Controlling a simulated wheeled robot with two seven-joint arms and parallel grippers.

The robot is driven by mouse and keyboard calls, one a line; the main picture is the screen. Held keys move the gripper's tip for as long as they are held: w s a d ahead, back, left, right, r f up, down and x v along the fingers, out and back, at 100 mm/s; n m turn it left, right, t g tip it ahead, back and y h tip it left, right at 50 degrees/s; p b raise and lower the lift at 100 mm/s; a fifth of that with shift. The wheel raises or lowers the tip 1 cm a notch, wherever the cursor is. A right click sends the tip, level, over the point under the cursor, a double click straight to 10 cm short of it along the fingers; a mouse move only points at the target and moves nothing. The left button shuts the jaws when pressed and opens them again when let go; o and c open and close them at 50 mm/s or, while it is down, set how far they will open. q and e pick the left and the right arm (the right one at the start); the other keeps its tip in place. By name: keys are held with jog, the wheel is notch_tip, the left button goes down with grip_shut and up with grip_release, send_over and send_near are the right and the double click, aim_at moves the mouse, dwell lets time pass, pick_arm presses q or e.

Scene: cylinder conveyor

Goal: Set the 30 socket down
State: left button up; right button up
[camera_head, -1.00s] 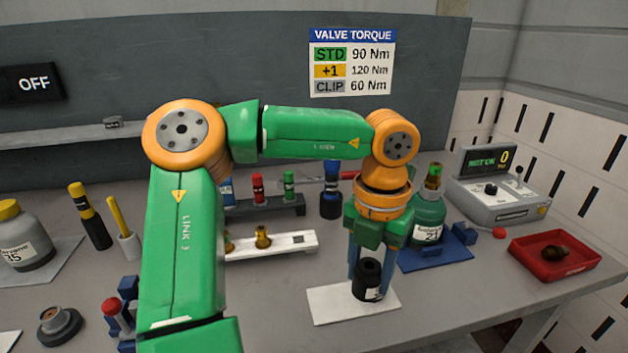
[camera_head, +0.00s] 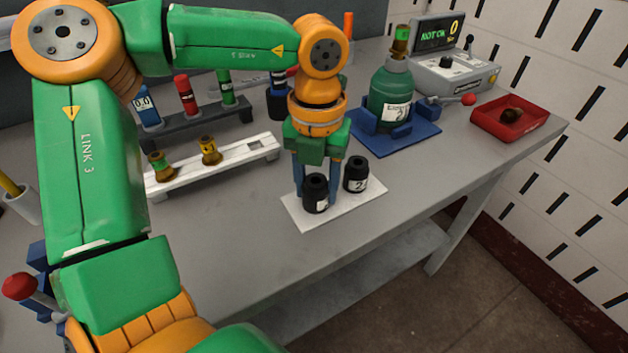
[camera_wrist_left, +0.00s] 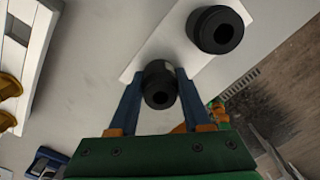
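My left gripper (camera_head: 317,190) points down over a white mat (camera_head: 300,215) near the table's front edge. Its two blue fingers stand on either side of a black socket (camera_head: 315,193) whose partly legible label seems to start with 3. In the left wrist view this socket (camera_wrist_left: 160,86) sits between the fingertips (camera_wrist_left: 160,88), which look closed against its sides. It appears upright at mat level; a tiny gap beneath cannot be ruled out. A second black socket (camera_head: 356,174), its label seeming to start with 2, stands just right of it, apart. My right gripper is not seen.
A green bottle (camera_head: 390,95) stands on a blue base (camera_head: 425,137) behind right, with a red tray (camera_head: 480,128) farther right. A white rack (camera_head: 240,156) with brass fittings is at left. Bare table lies in front of the rack.

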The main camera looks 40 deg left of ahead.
pick_arm(q)
jog(key=o, duration=0.4)
jog(key=shift+a, duration=0.15)
jog(key=shift+r, duration=0.15)
notch_tip(320, 180, up, 12)
jog(key=p, duration=0.2)
jog(key=shift+p, duration=0.35)
jog(key=shift+r, duration=0.1)
